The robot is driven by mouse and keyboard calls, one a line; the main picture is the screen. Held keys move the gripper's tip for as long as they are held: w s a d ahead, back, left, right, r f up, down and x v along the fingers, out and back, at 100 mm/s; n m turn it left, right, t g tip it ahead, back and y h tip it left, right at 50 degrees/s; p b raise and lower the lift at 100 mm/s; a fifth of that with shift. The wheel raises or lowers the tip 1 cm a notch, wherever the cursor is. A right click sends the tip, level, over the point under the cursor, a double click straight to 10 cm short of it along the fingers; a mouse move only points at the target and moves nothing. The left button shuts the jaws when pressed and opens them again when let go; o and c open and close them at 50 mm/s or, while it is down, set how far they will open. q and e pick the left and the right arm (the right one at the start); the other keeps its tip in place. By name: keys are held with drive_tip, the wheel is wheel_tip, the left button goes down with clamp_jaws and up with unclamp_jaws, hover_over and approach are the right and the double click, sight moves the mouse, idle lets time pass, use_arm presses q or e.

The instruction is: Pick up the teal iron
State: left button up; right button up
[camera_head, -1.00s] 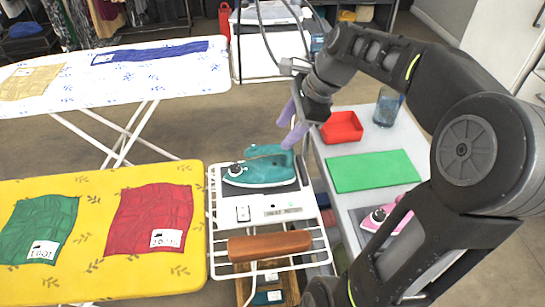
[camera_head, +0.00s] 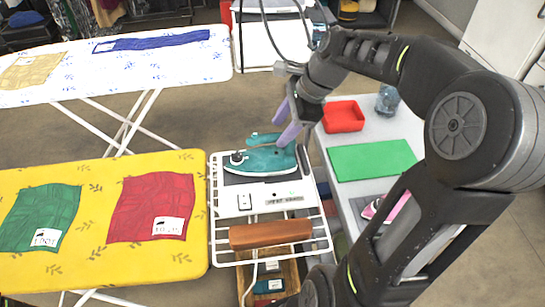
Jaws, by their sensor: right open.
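The teal iron (camera_head: 262,161) rests on a dark pad on the white wire rack at the right end of the yellow ironing board. Its pointed end faces left. My right gripper (camera_head: 286,122) has two purple fingers held apart. It is at the iron's right rear, with the nearer finger in front of part of the handle. I cannot tell whether the fingers touch the iron. My left gripper does not show.
The yellow board (camera_head: 90,258) carries a green and a red cloth. The rack (camera_head: 216,225) also holds a brown block (camera_head: 270,233). The grey side table (camera_head: 345,205) at right holds a red tray (camera_head: 343,117), a green mat (camera_head: 372,160) and a pink iron (camera_head: 384,209).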

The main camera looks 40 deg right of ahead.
sight(278, 134)
drive_tip(key=x, duration=0.4)
drive_tip(key=shift+f, duration=0.15)
idle(0.4)
clamp_jaws()
idle(0.3)
